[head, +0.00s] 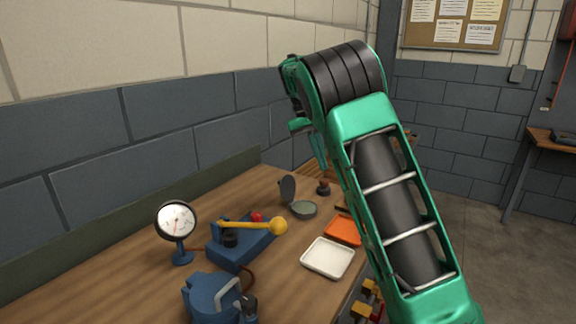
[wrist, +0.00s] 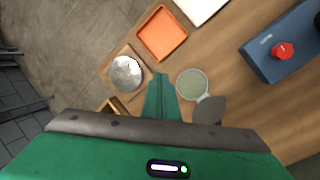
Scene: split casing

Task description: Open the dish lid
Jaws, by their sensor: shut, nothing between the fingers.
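The dish (head: 303,209) is a small round grey-green bowl on the wooden bench. Its dark grey lid (head: 287,189) stands up steeply at the dish's back-left edge, and the inside of the dish is exposed. In the wrist view the dish (wrist: 193,84) is just right of my fingers, with the lid (wrist: 209,110) at its lower right. My gripper (wrist: 160,80) is shut and empty, its green fingers beside the dish and apart from the lid. In the head view my arm partly hides the gripper.
An orange tray (head: 344,231) and a white tray (head: 327,258) lie in front of the dish. A blue device (head: 240,246) with a yellow lever, a gauge (head: 176,222) and a blue vise (head: 212,298) stand nearer. A shiny round piece (wrist: 126,73) sits left of my fingers.

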